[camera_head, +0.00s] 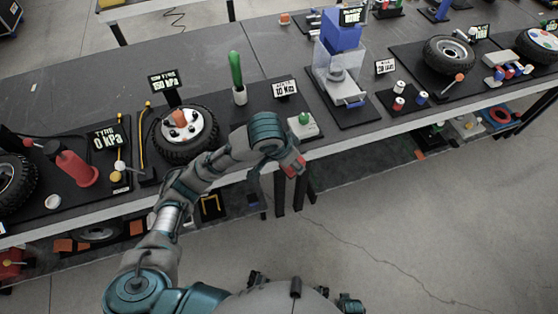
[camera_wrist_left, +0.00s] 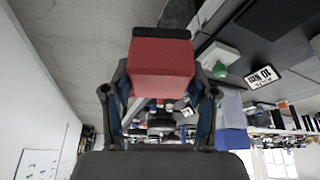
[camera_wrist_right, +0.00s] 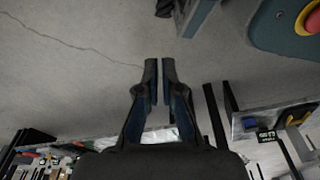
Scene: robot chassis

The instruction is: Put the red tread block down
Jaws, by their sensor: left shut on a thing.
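The red tread block (camera_wrist_left: 162,72) fills the middle of the left wrist view, a red body with a dark strip along its far edge. My left gripper (camera_wrist_left: 160,90) is shut on it, one finger on each side. In the head view the red block (camera_head: 293,165) shows at the end of my left arm, by the table's front edge and below the small plate with the green button (camera_head: 304,118). The fingers hide part of the block. My right gripper (camera_wrist_right: 159,66) is shut and empty, its fingertips almost together over the bare floor.
The long dark table (camera_head: 110,75) carries a tyre (camera_head: 187,132) with a gauge sign, a green-handled tool in a white cup (camera_head: 238,80) and a blue press (camera_head: 342,60). A lower shelf (camera_head: 345,180) lies beneath. Open concrete floor (camera_head: 430,220) is in front.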

